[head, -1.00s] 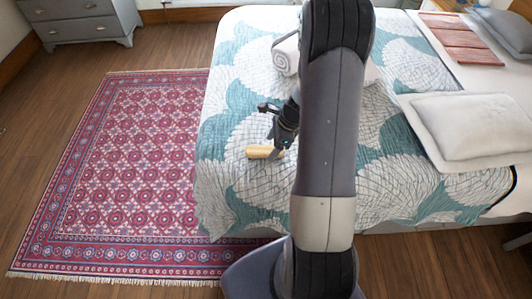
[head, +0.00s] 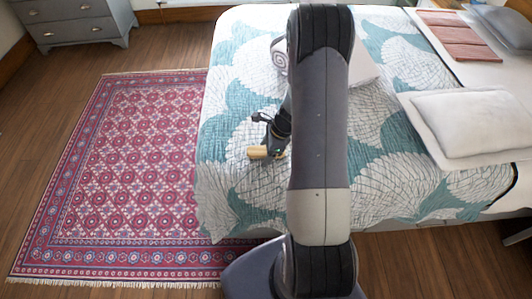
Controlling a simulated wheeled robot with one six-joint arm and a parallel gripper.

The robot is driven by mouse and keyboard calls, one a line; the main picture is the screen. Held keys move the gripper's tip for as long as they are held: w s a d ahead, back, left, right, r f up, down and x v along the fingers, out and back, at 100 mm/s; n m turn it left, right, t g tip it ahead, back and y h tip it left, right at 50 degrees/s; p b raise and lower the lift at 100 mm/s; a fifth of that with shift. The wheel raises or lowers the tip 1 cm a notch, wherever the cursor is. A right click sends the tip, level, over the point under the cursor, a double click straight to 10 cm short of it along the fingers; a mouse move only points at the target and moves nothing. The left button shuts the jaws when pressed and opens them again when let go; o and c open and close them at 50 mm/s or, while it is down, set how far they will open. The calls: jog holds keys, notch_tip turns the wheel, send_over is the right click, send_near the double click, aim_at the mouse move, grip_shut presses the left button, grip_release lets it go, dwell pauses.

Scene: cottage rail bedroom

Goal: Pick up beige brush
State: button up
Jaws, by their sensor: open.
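The beige brush (head: 258,153) lies on the patterned quilt of the bed, left of my arm in the head view. My gripper (head: 273,153) is low over the quilt at the brush's right part and covers it there. The jaws are open. Whether the fingers touch the brush, or stand on both sides of it, cannot be told from this view.
The bed (head: 235,195) has a teal and white quilt. A rolled white towel (head: 281,58) lies behind my gripper, partly hidden by my arm. A pillow (head: 474,125) lies at the right. A red patterned rug (head: 135,170) and a grey dresser (head: 75,20) are at the left.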

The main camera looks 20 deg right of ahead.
jog(key=shift+f, duration=0.15)
jog(key=shift+c, duration=0.6)
jog(key=c, duration=1)
jog(key=shift+r+p, duration=0.35)
jog(key=shift+r, duration=0.1)
notch_tip(320, 180, up, 10)
jog(key=shift+f, duration=0.15)
